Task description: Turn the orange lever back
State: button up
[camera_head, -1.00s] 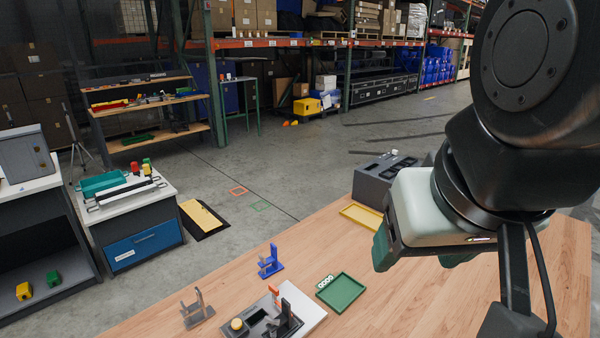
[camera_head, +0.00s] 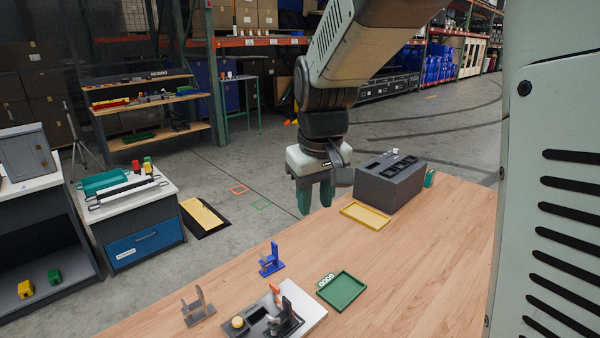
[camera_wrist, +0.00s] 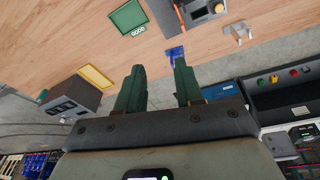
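The orange lever (camera_head: 275,290) stands on a fixture with a white base plate (camera_head: 312,314) at the table's front. Dark grey blocks and a yellow ball (camera_head: 238,322) sit on the same fixture. In the wrist view the orange lever (camera_wrist: 178,14) shows at the top edge as a thin bar.
A blue stand (camera_head: 271,262), a grey bracket (camera_head: 198,307) and a green tray (camera_head: 342,291) marked GOOD stand around the fixture. A yellow tray (camera_head: 366,215) and a grey box with slots (camera_head: 390,185) are at the back. The table's right side is clear.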

jog(key=w+a+f+n+g, duration=0.1)
jog(key=w+a+f, duration=0.2)
jog(key=f, duration=0.3)
jog(key=w+a+f+n+g, duration=0.1)
jog(key=w+a+f, duration=0.2)
jog(key=f, duration=0.3)
jog(key=n, duration=0.1)
send_near(274, 285)
notch_tip(274, 285, down, 9)
jog(key=shift+w+a+r, duration=0.1)
jog(key=shift+w+r, duration=0.05)
grip_shut()
dwell(0.6)
